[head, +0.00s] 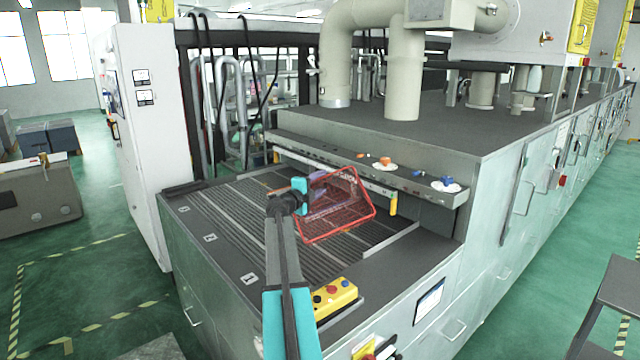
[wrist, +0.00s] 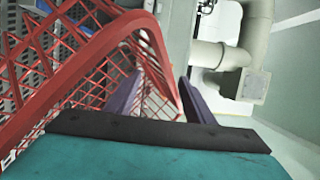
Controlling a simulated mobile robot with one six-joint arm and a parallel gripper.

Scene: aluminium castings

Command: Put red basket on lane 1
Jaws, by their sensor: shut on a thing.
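The red basket (head: 345,216), a wire mesh box, is held tilted over the slatted conveyor bed (head: 235,215) in the head view. In the wrist view the basket's red mesh (wrist: 75,72) fills the left and middle. My gripper (head: 312,192) is at the basket's left side, shut on its wall. In the wrist view the purple fingers (wrist: 160,92) stand either side of the red mesh. The label plate 1 (head: 249,279) marks the lane nearest the front of the bed. I cannot tell whether the basket touches the bed.
Label plates 2 (head: 210,238) and 3 (head: 183,209) mark the lanes farther back. A yellow button box (head: 334,297) sits on the front right edge. A grey ledge (head: 420,188) with small orange and blue items runs above the bed's far side. The left of the bed is clear.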

